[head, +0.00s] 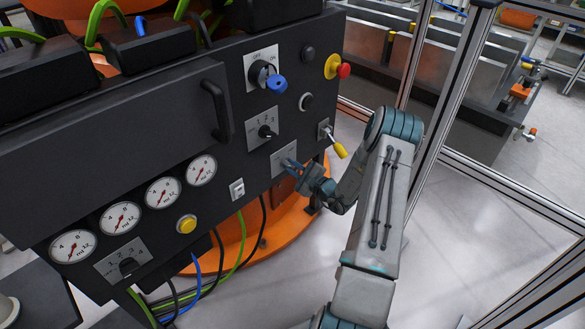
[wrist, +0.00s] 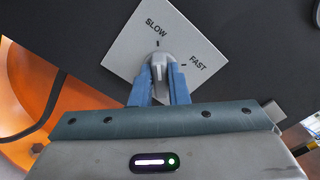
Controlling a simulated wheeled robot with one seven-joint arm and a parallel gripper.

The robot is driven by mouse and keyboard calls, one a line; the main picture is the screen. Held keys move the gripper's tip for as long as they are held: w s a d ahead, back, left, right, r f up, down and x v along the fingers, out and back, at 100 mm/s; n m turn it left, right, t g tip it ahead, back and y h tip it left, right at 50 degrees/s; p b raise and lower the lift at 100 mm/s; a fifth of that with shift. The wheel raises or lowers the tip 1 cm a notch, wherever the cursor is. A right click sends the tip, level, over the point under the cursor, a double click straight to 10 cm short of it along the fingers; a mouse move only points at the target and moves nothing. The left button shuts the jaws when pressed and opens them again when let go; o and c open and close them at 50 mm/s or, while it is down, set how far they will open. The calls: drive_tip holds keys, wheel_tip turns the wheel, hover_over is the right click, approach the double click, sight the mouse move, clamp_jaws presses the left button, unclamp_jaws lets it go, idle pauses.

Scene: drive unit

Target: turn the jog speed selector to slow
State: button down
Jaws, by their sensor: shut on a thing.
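The jog speed selector is a small grey knob (wrist: 158,62) on a light plate (wrist: 140,38) marked SLOW and FAST. The plate also shows in the head view (head: 278,164), on the lower right of the dark panel. My gripper (wrist: 159,80) has its blue fingers on either side of the knob and is shut on it. In the head view my gripper (head: 291,166) reaches the plate from the right and hides the knob. In the wrist view the knob appears to point up toward the tick by SLOW; the FAST tick is to its right.
A black selector (head: 267,132) sits just above, and a yellow-tipped lever (head: 339,149) is close on the right. A blue-handled OFF switch (head: 276,84) and a red emergency button (head: 343,71) are higher. A white rocker switch (head: 237,189) is lower left.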

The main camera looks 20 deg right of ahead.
drive_tip(key=c, duration=1.4)
unclamp_jaws()
drive_tip(key=shift+s, duration=0.15)
drive_tip(key=p+v, duration=0.2)
drive_tip(key=v, duration=1.1)
drive_tip(key=shift+s, duration=0.35)
drive_tip(key=shift+r, duration=0.1)
